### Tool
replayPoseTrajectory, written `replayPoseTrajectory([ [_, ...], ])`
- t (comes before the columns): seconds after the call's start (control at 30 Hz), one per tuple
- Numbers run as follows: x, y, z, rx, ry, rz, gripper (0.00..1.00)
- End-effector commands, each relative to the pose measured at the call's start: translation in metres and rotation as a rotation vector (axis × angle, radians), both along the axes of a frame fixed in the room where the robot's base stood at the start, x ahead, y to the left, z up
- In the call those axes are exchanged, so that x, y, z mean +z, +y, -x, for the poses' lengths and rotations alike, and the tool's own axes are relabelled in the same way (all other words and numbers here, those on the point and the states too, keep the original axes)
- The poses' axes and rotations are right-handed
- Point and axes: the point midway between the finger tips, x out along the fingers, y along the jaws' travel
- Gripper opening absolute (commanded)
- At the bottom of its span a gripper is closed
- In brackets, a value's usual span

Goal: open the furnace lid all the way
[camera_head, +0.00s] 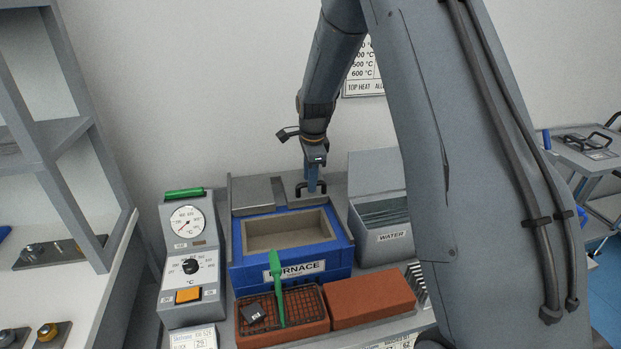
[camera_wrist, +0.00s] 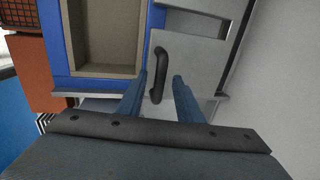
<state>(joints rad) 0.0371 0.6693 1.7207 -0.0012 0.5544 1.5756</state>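The blue furnace (camera_head: 290,262) stands on the bench, and its pale rectangular chamber is uncovered and looks empty. The grey flat lid (camera_head: 256,192) lies behind the chamber, slid back on its rails. Its dark bar handle (camera_head: 301,189) is on the right part of the lid; the wrist view shows the handle (camera_wrist: 158,75) more clearly. My gripper (camera_wrist: 160,78) is at the handle, its two blue fingers apart, one on each side of it, with gaps visible. In the head view my gripper (camera_head: 313,185) points down and partly hides the handle.
A grey water tank (camera_head: 383,238) with a raised cover stands right of the furnace. A control box with a dial (camera_head: 188,221) stands left. In front lie a brick tray (camera_head: 312,325) with a mesh, a dark block and green-handled tool, and a red brick (camera_head: 370,300).

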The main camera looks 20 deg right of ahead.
Motion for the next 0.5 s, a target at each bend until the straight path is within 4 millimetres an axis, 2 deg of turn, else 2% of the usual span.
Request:
replayPoseTrajectory([
  [0.17, 0.008, 0.0, 0.001, 0.0, -0.002, 0.0, 0.33],
  [0.5, 0.057, 0.0, 0.011, 0.0, -0.003, 0.0, 0.33],
])
